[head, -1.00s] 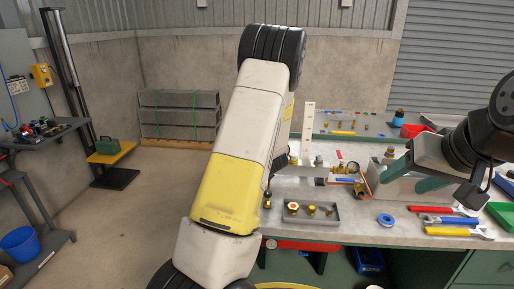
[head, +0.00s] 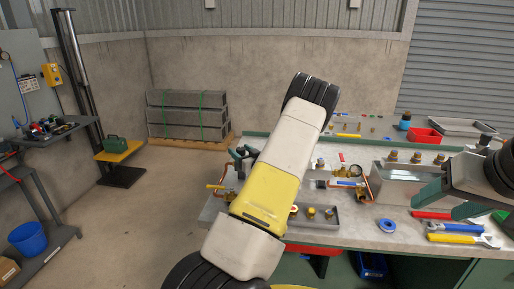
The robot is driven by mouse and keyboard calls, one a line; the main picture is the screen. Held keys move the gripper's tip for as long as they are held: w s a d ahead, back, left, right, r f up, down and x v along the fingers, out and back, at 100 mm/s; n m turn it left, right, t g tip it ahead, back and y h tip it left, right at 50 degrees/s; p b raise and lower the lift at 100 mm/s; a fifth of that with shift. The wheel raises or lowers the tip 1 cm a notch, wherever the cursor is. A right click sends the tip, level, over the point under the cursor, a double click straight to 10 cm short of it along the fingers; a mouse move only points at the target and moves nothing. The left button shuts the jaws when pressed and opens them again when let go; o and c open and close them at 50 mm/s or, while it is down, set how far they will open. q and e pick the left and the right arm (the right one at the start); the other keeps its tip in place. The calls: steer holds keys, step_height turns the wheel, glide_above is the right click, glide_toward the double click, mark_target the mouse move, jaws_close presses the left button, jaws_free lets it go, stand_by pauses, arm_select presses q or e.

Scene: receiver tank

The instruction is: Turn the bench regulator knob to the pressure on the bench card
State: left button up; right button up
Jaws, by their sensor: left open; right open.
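A small round gauge (head: 355,171) with brass fittings stands on the bench (head: 350,228), right of my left arm. A small red part shows just behind it. I cannot tell which part is the regulator knob, and no bench card can be read. My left arm crosses the middle of the view and hides part of the bench. My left gripper (head: 243,154) shows only partly, as dark fingers left of the arm, open and apart from the gauge. My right gripper (head: 445,202), with teal fingers, is open and empty over the right side of the bench, by the metal tank.
The metal tank (head: 400,180) has brass fittings on top. A grey tray (head: 325,222) with brass parts, blue tape (head: 387,226) and wrenches (head: 460,239) lie in front. A red bin (head: 422,136) stands behind. Brass piping (head: 216,187) is at the left end.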

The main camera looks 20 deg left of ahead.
arm_select(q)
steer(key=shift+x, duration=1.4)
jaws_close()
steer(key=shift+t, duration=0.3)
